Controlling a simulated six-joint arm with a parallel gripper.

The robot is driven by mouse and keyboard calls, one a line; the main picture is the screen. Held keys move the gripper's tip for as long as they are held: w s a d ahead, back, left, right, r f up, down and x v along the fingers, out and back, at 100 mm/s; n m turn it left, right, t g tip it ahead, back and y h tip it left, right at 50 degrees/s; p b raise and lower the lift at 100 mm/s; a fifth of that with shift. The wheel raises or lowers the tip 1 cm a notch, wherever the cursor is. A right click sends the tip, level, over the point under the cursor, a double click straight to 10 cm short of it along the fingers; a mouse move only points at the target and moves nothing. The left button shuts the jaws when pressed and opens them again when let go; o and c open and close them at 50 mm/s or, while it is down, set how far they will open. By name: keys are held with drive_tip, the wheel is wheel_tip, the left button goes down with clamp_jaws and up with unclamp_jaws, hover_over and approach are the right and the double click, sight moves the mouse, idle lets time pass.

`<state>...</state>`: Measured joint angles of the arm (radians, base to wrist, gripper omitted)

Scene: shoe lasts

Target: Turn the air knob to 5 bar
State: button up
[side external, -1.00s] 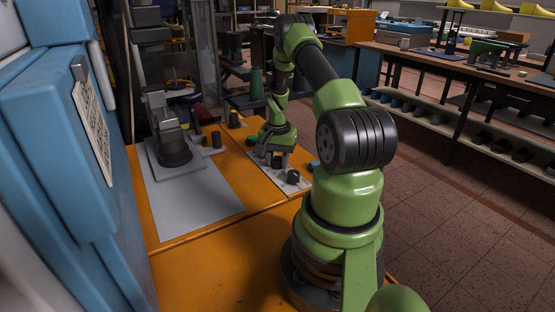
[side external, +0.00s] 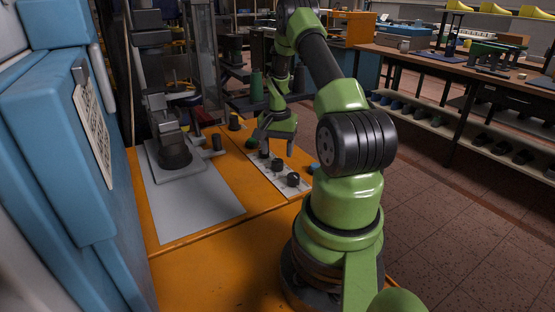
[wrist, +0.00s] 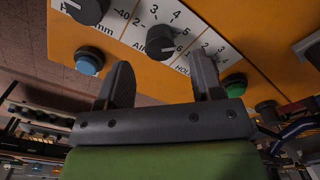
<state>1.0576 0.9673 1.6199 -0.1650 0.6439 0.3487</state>
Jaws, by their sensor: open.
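The air knob (wrist: 160,42) is a black round knob on a white scale strip, labelled "Air" with numbers around it, in the wrist view. A pale mark on it seems to point near the 6, though this is small. In the side view the air knob (side external: 277,164) is the middle one of the row. My gripper (wrist: 160,74) is open and empty. Its two fingers are apart, and the knob shows beyond and between them. In the side view my gripper (side external: 277,150) hangs just above the panel, clear of the knob.
A knob marked mm (wrist: 88,8) and a blue button (wrist: 89,62) lie to the left in the wrist view. A green button (wrist: 235,85) lies to the right, beside the HOLD scale, partly hidden by a finger. A grey machine (side external: 174,150) stands left of the panel.

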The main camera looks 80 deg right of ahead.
sight(277, 161)
drive_tip(key=shift+r, duration=2.7)
drive_tip(key=shift+w+a+r, duration=0.1)
drive_tip(key=w+a+r+n+t+h, duration=0.1)
drive_tip(key=w+a+r+n+t, duration=0.4)
drive_tip(key=a+r, duration=1.05)
drive_tip(key=s+a+r+n+t+y, duration=0.1)
drive_tip(key=s+a+n, duration=0.3)
drive_tip(key=a, duration=0.5)
drive_tip(key=s+a+r+n+t+y, duration=0.1)
drive_tip(key=s+a+r+n, duration=0.3)
drive_tip(key=a, duration=0.5)
drive_tip(key=shift+n+y, duration=0.5)
drive_tip(key=shift+s+d, duration=0.1)
